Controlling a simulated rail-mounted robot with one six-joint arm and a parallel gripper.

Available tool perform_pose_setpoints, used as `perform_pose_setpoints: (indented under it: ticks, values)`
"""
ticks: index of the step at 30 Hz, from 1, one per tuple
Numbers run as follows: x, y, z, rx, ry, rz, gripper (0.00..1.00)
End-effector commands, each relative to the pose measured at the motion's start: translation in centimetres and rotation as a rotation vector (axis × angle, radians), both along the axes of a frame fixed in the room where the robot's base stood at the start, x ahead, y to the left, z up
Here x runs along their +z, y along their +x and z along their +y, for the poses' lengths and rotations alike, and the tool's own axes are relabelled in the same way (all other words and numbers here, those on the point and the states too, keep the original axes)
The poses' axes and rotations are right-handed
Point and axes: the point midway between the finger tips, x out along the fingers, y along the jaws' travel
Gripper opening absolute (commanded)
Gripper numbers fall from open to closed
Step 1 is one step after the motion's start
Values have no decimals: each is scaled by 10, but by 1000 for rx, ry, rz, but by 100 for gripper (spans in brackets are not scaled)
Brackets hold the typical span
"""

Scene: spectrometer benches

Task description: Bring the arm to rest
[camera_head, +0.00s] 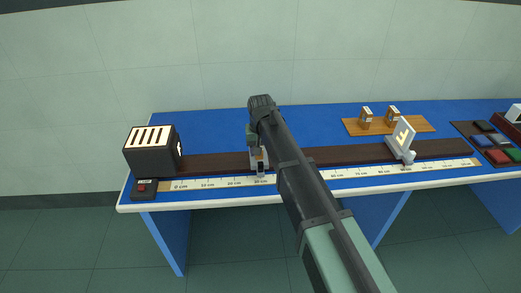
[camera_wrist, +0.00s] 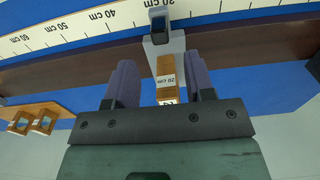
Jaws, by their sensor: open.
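My gripper (camera_wrist: 160,62) is open in the wrist view, its two purple-grey fingers apart. A wooden holder (camera_wrist: 166,72) with a "20 cm" label shows between the fingers, with a gap on both sides. It stands on a grey carrier (camera_wrist: 178,46) on the dark rail (camera_wrist: 100,62). In the head view, my arm reaches over the blue bench, and my gripper end is at the holder (camera_head: 259,155), near the 30 cm mark. The arm partly hides the rail (camera_head: 215,161) there. I cannot tell how deep the fingers are around the holder.
A black lamp box (camera_head: 150,152) stands at the rail's left end, with a red switch box (camera_head: 144,188) before it. A white screen (camera_head: 400,137) showing an F stands toward the right. Behind it, a wooden rack (camera_head: 414,125) bears two holders. Coloured pieces (camera_head: 496,155) lie far right.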

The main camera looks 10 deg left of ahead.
Motion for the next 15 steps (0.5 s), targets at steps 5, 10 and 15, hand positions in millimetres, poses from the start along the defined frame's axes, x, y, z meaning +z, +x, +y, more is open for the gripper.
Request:
perform_pose_setpoints:
  ticks: [5,10,15]
  values:
    - [34,0,0,0,0,0,49]
    - [30,0,0,0,0,0,49]
    - [30,0,0,0,0,0,49]
